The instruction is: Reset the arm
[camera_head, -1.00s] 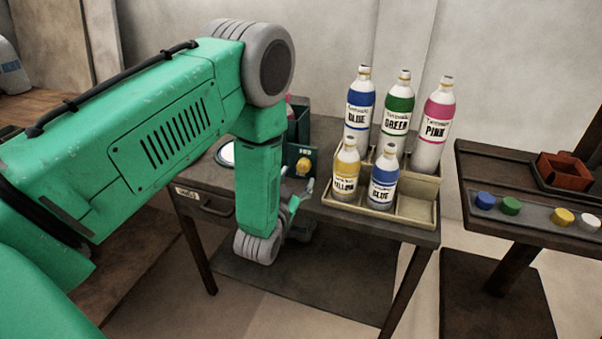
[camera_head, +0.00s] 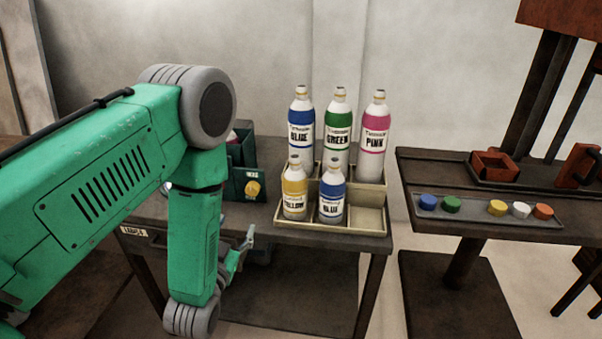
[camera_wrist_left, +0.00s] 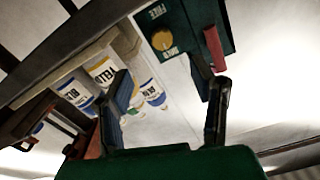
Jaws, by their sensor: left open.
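My green left arm comes in from the left and bends down in front of the bench (camera_head: 370,243). My left gripper (camera_head: 240,252) is small and partly hidden behind its wrist, beside the bench's front edge. In the left wrist view its two dark fingers (camera_wrist_left: 168,108) stand wide apart. No held object shows between them. Bottles and a dark green box show beyond the fingers. My right arm is not in view.
A cream rack (camera_head: 368,218) holds a tall blue bottle (camera_head: 301,138), green bottle (camera_head: 336,138), pink bottle (camera_head: 373,145), yellow bottle (camera_head: 294,195) and small blue bottle (camera_head: 332,197). A green box (camera_head: 237,183) stands left. A right-hand table (camera_head: 425,170) carries coloured caps and red-brown parts.

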